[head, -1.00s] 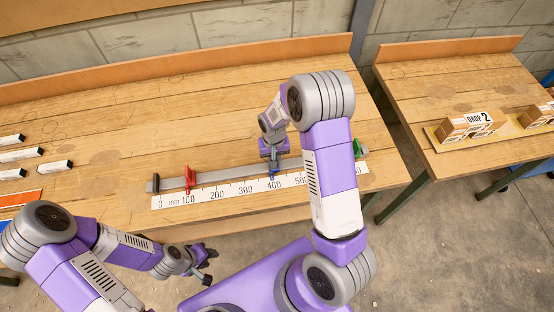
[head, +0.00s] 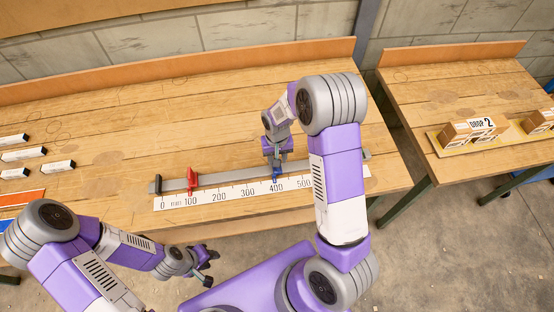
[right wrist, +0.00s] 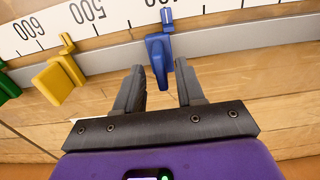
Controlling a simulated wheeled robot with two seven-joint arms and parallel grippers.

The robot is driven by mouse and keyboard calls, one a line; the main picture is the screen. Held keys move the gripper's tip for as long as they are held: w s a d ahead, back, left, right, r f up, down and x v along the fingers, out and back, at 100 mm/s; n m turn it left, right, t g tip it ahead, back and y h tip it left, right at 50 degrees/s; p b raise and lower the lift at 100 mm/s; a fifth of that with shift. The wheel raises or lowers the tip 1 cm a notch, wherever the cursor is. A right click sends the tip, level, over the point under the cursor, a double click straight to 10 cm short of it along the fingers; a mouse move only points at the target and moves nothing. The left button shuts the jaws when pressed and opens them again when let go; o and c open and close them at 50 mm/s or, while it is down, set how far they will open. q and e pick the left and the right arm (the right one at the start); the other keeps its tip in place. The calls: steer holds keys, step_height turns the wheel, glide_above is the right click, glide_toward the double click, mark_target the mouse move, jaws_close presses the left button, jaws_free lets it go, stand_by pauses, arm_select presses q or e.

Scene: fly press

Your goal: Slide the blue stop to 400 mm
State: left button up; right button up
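The blue stop (head: 276,172) sits on the grey rail, its pointer close to the 400 mark in the head view. In the right wrist view the blue stop (right wrist: 160,60) stands upright on the rail, its pointer by the partly cut-off 400. My right gripper (head: 277,157) is above the stop. In the right wrist view its two fingers (right wrist: 159,86) are apart, on either side of the stop's near end, with gaps visible. My left gripper (head: 211,268) is open and empty, in front of the bench edge. The white scale (head: 233,193) runs along the rail.
A red stop (head: 192,180) is near 100 on the rail. A yellow stop (right wrist: 58,80) and a green stop (right wrist: 6,88) are beyond 500; my right arm hides them in the head view. Several white blocks (head: 24,154) lie at the bench's left. A side table holds boxes (head: 470,130).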

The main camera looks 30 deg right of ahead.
arm_select(q)
steer(key=shift+r, duration=0.3)
arm_select(e)
step_height(320, 180, up, 5)
steer(key=shift+r, duration=0.1)
steer(key=shift+s, duration=0.1)
